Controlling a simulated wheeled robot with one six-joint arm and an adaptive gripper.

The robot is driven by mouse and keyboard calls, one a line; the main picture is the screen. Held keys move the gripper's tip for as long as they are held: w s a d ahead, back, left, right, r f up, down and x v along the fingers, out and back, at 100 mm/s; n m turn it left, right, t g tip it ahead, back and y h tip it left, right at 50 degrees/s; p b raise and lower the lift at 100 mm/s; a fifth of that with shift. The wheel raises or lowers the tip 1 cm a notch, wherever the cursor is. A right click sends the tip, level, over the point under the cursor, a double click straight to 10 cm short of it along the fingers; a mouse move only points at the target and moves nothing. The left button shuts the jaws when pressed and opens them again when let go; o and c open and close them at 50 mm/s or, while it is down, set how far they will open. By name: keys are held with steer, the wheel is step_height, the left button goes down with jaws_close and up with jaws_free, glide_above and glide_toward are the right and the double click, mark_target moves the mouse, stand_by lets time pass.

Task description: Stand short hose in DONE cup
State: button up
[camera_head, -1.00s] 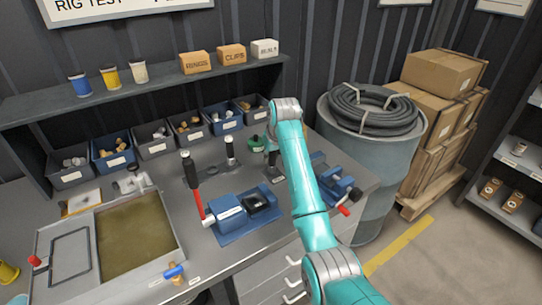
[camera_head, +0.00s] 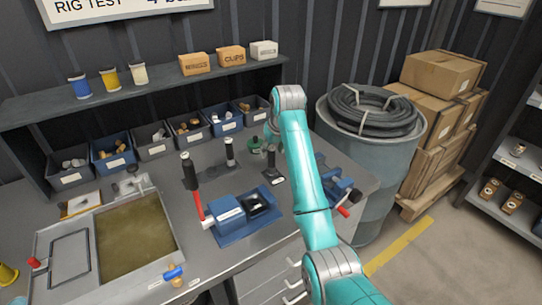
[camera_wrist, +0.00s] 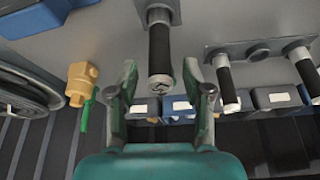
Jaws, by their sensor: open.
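A short black hose (camera_head: 270,158) stands upright in a small cup on a dark base on the bench, beside my arm. A white label sits at the base, too small to read, so I cannot tell if this is the DONE cup. In the wrist view the hose (camera_wrist: 160,50) shows with its free end toward me and its metal-collared end in the cup (camera_wrist: 160,8). My gripper (camera_wrist: 160,68) is open, with one finger on each side of the hose and visible gaps between.
Two more upright black hoses (camera_head: 230,152) (camera_head: 190,172) stand to the left. A blue vise-like fixture (camera_head: 240,212) is in front. A brass valve with a green lever (camera_wrist: 82,85) is close to the left finger. Labelled bins (camera_head: 187,127) line the back.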

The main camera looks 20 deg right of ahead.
steer(key=v, duration=0.7)
